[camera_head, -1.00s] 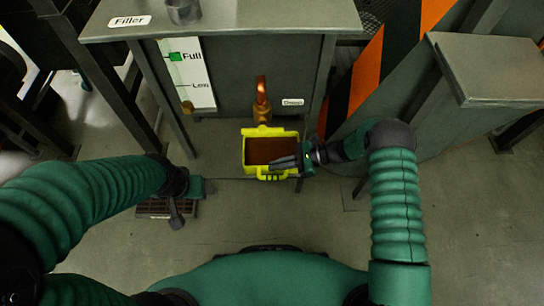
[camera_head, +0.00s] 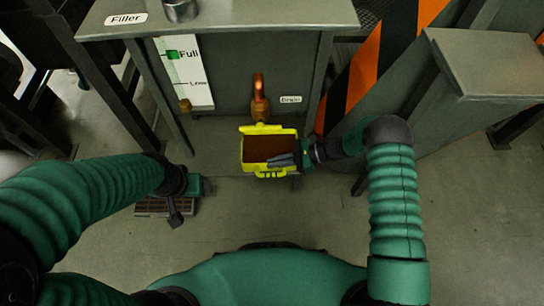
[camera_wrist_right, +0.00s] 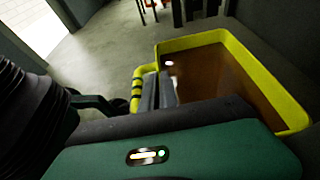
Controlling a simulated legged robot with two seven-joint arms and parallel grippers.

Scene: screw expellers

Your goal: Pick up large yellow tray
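The large yellow tray (camera_head: 246,171) stands below the drain spout at the front of the grey machine and contains brown liquid. Its front handle (camera_head: 273,175) faces me. My right gripper (camera_head: 281,160) reaches in from the right, and its grey fingers overlap the tray's front right part. In the right wrist view the yellow tray (camera_wrist_right: 194,42) fills the right side, and the fingers (camera_wrist_right: 159,90) are beside the handle (camera_wrist_right: 138,88). The fingers look close together; whether they grip anything is unclear. My left gripper (camera_head: 175,214) hangs away from the tray, low at the left.
The grey machine (camera_head: 216,30) carries "Filler" and "Drain" labels and a level gauge (camera_head: 186,75). A copper drain spout (camera_head: 259,95) hangs just behind the tray. A grey stand (camera_head: 490,65) is at the right. The floor (camera_head: 290,218) in front is clear.

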